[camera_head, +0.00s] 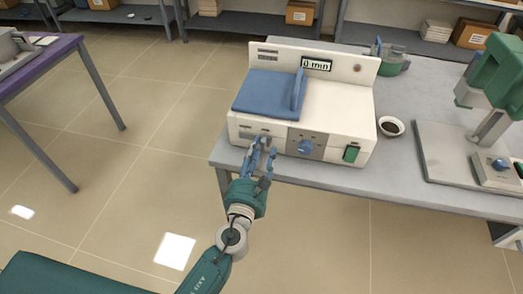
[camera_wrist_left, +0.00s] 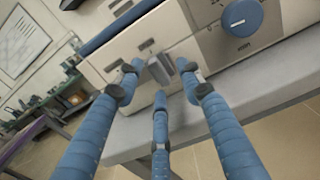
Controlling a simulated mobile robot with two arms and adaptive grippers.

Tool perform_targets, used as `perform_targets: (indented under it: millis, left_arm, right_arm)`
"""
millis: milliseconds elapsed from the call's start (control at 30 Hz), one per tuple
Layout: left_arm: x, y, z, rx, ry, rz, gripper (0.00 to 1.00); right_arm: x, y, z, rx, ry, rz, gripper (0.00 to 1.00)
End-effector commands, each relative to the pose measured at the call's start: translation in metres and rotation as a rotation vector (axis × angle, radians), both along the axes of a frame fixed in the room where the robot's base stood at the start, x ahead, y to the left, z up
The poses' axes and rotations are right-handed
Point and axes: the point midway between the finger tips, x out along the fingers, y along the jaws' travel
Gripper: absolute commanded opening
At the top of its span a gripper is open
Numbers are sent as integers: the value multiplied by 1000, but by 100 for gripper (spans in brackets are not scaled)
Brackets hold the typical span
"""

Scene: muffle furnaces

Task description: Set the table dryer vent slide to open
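The table dryer (camera_head: 335,110) is a cream box on the grey table, with a blue lid and a display reading "0 min". The vent slide (camera_wrist_left: 160,69) shows in the left wrist view as a small grey tab on the dryer's front panel. My left gripper (camera_head: 262,146) is at the front left of the dryer, and its fingers partly cover the slide area in the head view. In the left wrist view the blue fingers (camera_wrist_left: 158,84) are spread apart, with the tab between and just beyond their tips. I cannot tell whether any finger touches it. My right gripper is not in view.
A blue dial (camera_head: 306,147) and a green switch (camera_head: 351,154) sit right of the gripper on the dryer's front. A small bowl (camera_head: 391,126) and a green-headed stand (camera_head: 490,130) are further right on the table. Open floor lies to the left.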

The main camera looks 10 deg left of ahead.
Motion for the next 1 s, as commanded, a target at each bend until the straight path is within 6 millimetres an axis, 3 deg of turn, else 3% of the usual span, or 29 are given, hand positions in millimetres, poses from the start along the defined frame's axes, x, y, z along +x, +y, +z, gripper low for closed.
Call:
perform_targets:
  millis: [300,500,700,1000]
  left_arm:
    - [-66,1,-1,3,3,-4,38]
    - [-98,2,-1,2,2,-3,38]
    - [-111,2,0,0,0,-2,38]
    - [-111,2,0,-1,0,-3,38]
  right_arm:
    - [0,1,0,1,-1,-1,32]
    - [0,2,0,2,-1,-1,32]
    - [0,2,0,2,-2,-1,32]
    - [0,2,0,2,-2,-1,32]
